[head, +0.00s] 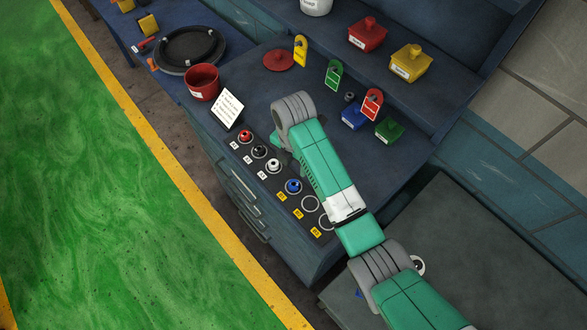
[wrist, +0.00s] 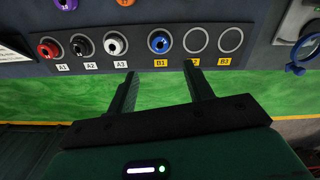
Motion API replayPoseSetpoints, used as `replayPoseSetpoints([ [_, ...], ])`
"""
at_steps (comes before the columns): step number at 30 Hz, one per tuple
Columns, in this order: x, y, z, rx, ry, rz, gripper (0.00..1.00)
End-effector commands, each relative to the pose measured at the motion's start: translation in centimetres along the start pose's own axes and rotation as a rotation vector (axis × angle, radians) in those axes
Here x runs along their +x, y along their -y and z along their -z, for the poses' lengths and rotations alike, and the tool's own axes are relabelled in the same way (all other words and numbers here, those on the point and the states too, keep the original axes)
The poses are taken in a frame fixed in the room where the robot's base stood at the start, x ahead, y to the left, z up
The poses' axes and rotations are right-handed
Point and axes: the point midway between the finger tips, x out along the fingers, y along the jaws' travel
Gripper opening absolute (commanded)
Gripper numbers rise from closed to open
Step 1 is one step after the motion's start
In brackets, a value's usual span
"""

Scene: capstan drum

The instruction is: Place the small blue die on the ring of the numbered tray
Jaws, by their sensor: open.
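The numbered tray (head: 262,182) is a dark strip with a row of rings; it also shows in the wrist view (wrist: 50,67), with labels A1 to A3 and B1 to B3. A small round blue piece, seemingly the blue die (head: 293,186), sits at ring B1; it shows in the wrist view too (wrist: 159,42). Red, black and white pieces sit at A1, A2 and A3. Rings B2 (wrist: 196,40) and B3 (wrist: 230,40) are empty. My gripper (wrist: 159,68) is open and empty, its fingertips apart from the blue die, which appears beyond the gap between them. In the head view my arm hides the gripper.
A white card (head: 228,108) stands at the tray's left end, near a red bucket (head: 202,82). Colored padlock-like tags and boxes, including a red box (head: 367,34), stand farther back. Purple (wrist: 66,4) and orange pieces show at the wrist view's top edge. The green floor is clear.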

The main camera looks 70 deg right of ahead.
Motion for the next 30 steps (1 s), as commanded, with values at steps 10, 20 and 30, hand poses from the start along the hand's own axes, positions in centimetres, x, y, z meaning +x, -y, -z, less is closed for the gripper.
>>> replayPoseSetpoints([
  [10,-0.4,0.0,0.0,0.0,0.0,0.0,0.52],
  [20,-6.1,-7.4,5.0,0.111,0.074,-0.264,0.52],
  [30,-36.3,-15.5,29.9,0.583,-0.532,-1.253,0.52],
])
